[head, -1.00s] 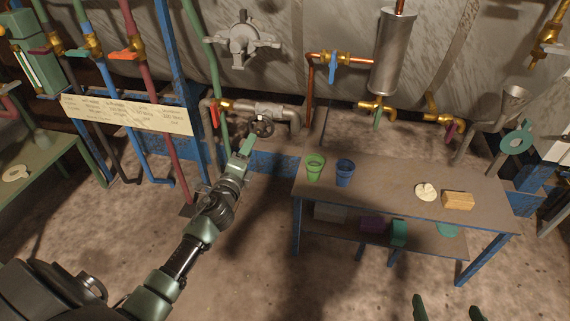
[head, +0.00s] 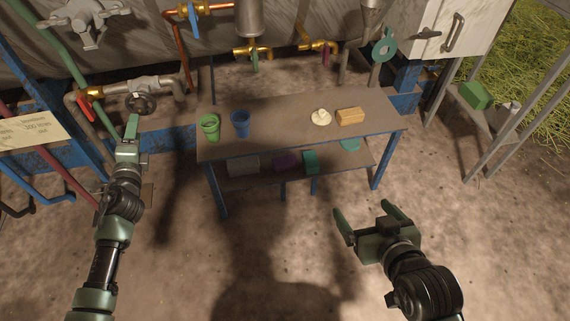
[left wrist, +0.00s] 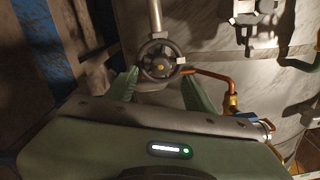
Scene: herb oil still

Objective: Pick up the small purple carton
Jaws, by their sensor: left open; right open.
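The small purple carton (head: 287,161) sits on the lower shelf of the workbench in the head view, partly shaded under the tabletop. A grey box is to its left and a teal item to its right. My right gripper (head: 367,219) is open and empty, in front of the bench and right of the carton, apart from it. My left gripper (head: 131,128) is at the left of the bench, near a dark handwheel on a pipe. In the left wrist view its two fingers (left wrist: 160,92) are spread with the handwheel (left wrist: 161,60) seen beyond them. The carton is not in that view.
The bench top (head: 275,119) holds a green cup (head: 210,127), a blue cup (head: 240,124), a pale lump (head: 321,117) and a tan block (head: 351,116). The grey box (head: 243,165) and teal item (head: 311,161) share the lower shelf. Bare floor lies in front.

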